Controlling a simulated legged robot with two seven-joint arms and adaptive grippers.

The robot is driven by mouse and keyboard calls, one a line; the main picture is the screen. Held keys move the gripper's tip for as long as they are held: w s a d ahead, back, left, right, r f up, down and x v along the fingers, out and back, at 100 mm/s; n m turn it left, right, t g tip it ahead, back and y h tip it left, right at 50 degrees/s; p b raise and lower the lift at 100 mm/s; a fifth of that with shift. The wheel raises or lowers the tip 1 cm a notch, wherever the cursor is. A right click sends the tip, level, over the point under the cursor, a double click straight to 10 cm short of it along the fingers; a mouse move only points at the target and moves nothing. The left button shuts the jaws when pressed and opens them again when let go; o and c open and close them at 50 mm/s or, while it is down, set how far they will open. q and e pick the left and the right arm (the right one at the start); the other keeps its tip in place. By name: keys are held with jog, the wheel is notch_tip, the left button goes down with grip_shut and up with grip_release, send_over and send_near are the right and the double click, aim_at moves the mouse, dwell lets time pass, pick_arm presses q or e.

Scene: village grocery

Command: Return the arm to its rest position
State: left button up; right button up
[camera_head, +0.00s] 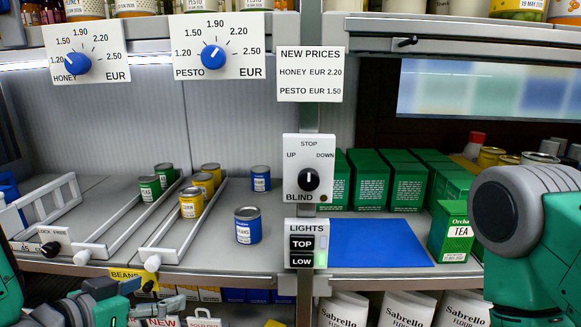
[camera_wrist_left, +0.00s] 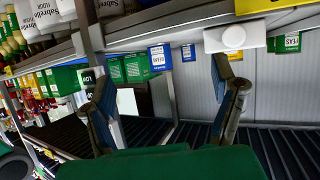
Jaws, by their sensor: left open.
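My left gripper (camera_head: 135,298) is low at the left of the head view, below the front edge of the shelf. In the left wrist view its two fingers (camera_wrist_left: 168,98) stand wide apart with nothing between them. Part of my left arm shows at the left edge of the head view. My right arm (camera_head: 535,215) fills the right edge, in front of the right shelf. Its gripper is out of view.
The shelf edge (camera_head: 200,276) is above my left gripper. Cans stand in lanes, with a blue can (camera_head: 248,226) outside them. A green tea box (camera_head: 452,232) stands close to my right arm, beside a blue mat (camera_head: 375,255). Flour bags (camera_head: 405,309) are below.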

pick_arm(q)
jog(key=s+a+f+n+g+y+p, duration=0.1)
jog(key=s+f+g+y, duration=0.15)
jog(key=s+f, duration=0.4)
jog(key=s+a+f+n+g+y+p, duration=0.15)
jog(key=s+f+g, duration=0.25)
jog(key=f, duration=0.6)
jog(key=s+a+f+g, duration=0.1)
jog(key=s+f+g, duration=0.1)
jog(key=s+f, duration=0.2)
jog(key=s+a+f+n+g+y, duration=0.1)
jog(key=s+f, duration=0.3)
jog(key=s, duration=0.7)
jog(key=shift+a+g+p, duration=0.4)
jog(key=shift+g+p, duration=0.05)
jog(key=shift+g, duration=0.4)
jog(key=shift+f, duration=0.1)
